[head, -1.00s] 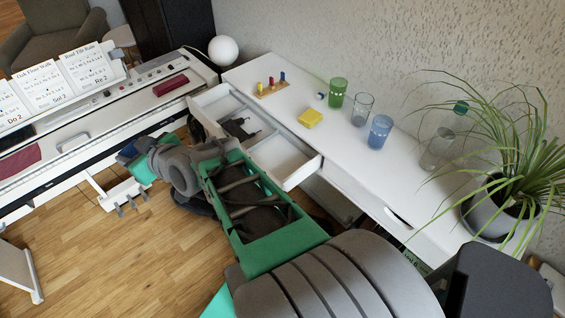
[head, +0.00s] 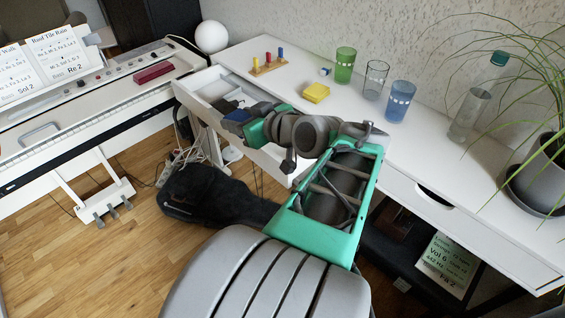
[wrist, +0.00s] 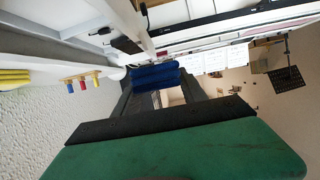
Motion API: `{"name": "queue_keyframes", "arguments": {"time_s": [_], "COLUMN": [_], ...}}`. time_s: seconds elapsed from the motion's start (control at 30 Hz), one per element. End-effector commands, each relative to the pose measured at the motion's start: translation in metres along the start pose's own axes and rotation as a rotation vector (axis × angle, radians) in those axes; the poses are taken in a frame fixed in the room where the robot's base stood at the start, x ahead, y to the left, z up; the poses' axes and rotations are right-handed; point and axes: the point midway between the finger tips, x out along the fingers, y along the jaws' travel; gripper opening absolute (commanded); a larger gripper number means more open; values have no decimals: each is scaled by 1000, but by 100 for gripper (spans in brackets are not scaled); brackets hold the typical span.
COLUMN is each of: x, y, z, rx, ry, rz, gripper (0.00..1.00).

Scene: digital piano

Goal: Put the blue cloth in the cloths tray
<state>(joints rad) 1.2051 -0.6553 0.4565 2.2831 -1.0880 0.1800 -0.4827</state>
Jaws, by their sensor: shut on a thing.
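The blue cloth (wrist: 156,75) is a dark blue folded bundle between the fingers of my gripper (wrist: 157,88) in the wrist view. In the head view the cloth (head: 238,115) shows as a small dark blue patch at the end of my arm. My gripper (head: 232,118) is shut on it, over or just above the open white desk drawer (head: 184,93). The drawer has compartments; my arm covers much of its near right part. I cannot tell which compartment, if any, is the cloths tray.
A dark object (head: 224,104) lies in the drawer's left part. On the desk stand a pegged wooden block (head: 268,67), a yellow block (head: 316,92), a green glass (head: 345,66), a clear glass (head: 376,80), a blue glass (head: 399,101) and a bottle (head: 470,115). The piano (head: 100,95) is left.

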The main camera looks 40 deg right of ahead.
Motion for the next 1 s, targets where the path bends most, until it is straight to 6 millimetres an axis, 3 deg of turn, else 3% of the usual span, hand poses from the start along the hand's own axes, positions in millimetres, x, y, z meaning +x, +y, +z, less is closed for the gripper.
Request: {"name": "queue_keyframes", "arguments": {"time_s": [0.17, 0.43, 0.6, 0.83, 1.0], "x": [2, 29, 50, 62, 72], "y": [18, 92, 123, 142, 141], "z": [12, 37, 69, 88, 113], "rx": [-5, -2, -3, -6, -6], "ry": [-2, -2, -2, -1, -1], "rz": [-6, -6, -6, -5, -5], "gripper": [11, 11, 11, 11, 11]}}
